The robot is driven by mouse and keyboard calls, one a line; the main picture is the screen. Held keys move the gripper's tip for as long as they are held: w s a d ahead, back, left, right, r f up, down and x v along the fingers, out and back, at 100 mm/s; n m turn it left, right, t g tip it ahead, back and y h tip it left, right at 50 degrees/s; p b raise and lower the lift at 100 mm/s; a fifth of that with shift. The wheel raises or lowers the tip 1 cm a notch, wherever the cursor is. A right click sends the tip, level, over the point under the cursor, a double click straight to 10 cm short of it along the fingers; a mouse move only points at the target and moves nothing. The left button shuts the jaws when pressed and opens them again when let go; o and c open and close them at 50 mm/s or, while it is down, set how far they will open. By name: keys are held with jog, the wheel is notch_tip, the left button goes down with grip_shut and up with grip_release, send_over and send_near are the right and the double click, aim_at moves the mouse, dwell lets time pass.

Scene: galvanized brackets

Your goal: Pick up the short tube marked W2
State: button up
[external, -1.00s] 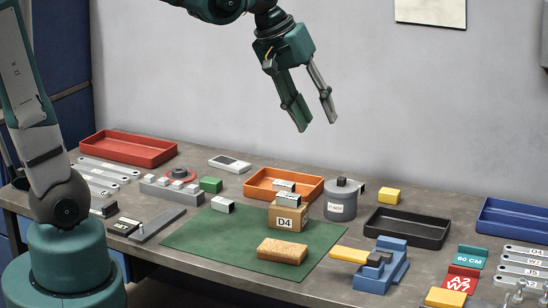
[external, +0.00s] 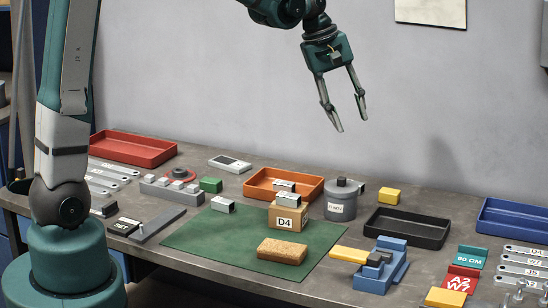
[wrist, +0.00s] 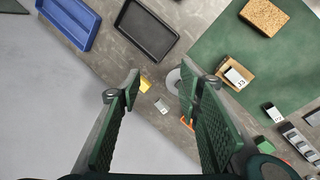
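Several short, pale metal square tubes show in the external view. One tube (external: 222,205) lies on the green mat. Another tube (external: 288,197) sits on the D4 cardboard box (external: 289,222), and a further one (external: 285,186) shows just behind it. The wrist view also shows the box-top tube (wrist: 235,78) and the mat tube (wrist: 272,113). I cannot read W2 on any of them. My gripper (external: 350,124) is open and empty, high above the table's back; its fingers also show in the wrist view (wrist: 160,80).
The grey canister (external: 342,204) stands beside the box. An orange tray (external: 258,189) is behind it, a black tray (external: 407,230) to the right. A cork block (external: 282,251) and blue vise (external: 381,268) are nearer the front. Bare mat lies left of the cork block.

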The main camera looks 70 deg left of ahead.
jog(key=w+a+f+n+h, duration=0.1)
jog(key=w+a+f+n, duration=0.3)
jog(key=a+f, duration=0.6)
jog(key=w+a+f+n+g+h, duration=0.1)
jog(key=w+a+f+n, duration=0.4)
jog(key=a+f, duration=0.5)
jog(key=a, duration=0.3)
jog(key=shift+w+a+f, duration=0.15)
jog(key=shift+w+f, duration=0.25)
jog(key=shift+x, duration=1.3)
jog(key=shift+x, duration=2.6)
jog(key=shift+w, duration=0.1)
